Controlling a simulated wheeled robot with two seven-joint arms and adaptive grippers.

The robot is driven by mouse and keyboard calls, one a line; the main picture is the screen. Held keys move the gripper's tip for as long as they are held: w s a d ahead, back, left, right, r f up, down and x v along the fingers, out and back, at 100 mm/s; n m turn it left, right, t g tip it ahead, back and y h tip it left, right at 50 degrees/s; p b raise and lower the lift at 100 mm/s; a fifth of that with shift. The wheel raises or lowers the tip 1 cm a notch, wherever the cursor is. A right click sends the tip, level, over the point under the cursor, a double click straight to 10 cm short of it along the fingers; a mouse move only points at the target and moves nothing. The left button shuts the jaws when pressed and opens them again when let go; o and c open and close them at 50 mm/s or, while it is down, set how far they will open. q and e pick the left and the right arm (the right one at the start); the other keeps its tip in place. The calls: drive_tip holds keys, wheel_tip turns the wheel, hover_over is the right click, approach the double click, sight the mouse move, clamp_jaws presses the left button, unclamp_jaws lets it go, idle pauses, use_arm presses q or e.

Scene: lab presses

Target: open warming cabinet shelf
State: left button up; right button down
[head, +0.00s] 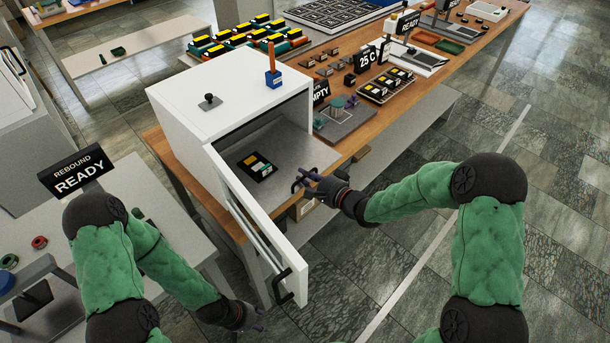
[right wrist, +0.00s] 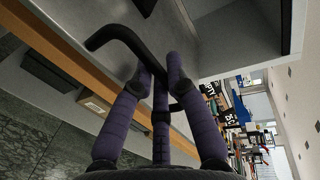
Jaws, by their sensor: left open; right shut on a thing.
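The white warming cabinet (head: 240,95) stands on the wooden bench with its door (head: 255,220) swung open toward me. Its grey shelf (head: 300,142) shows in the opening and reaches out past the cabinet front, with a small black block (head: 257,166) on it. My right gripper (head: 308,181) is shut on the shelf's black handle (right wrist: 125,38) at the shelf's front edge. My left gripper (head: 250,318) is open and empty, low and left of the door's handle (head: 282,287).
Racks, trays and signs (head: 368,57) fill the bench to the right. A grey table with a READY sign (head: 76,171) is at the left. The floor in front is clear.

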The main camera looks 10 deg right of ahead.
drive_tip(key=c, duration=1.5)
unclamp_jaws()
drive_tip(key=v, duration=1.2)
drive_tip(key=shift+w, duration=0.1)
drive_tip(key=shift+f, duration=0.1)
drive_tip(key=s+a+f+n+g+h, duration=0.1)
drive_tip(key=s+f+g+h, duration=0.1)
drive_tip(key=f, duration=0.6)
drive_tip(key=s+a+f+n+g+h, duration=0.2)
drive_tip(key=f, duration=0.7)
drive_tip(key=s+a+f+n+g, duration=0.1)
drive_tip(key=s+f+n+g, duration=0.1)
drive_tip(key=s+f, duration=0.2)
drive_tip(key=s+a+f+n+g, duration=0.1)
drive_tip(key=s+a+f+g, duration=0.1)
drive_tip(key=s+f, duration=0.3)
drive_tip(key=s+a+f+n+g+h, duration=0.1)
drive_tip(key=s+f+g, duration=0.3)
drive_tip(key=s, duration=0.4)
drive_tip(key=shift+s+a+f+n, duration=0.25)
drive_tip(key=shift+a+n, duration=0.15)
drive_tip(key=shift+n, duration=0.4)
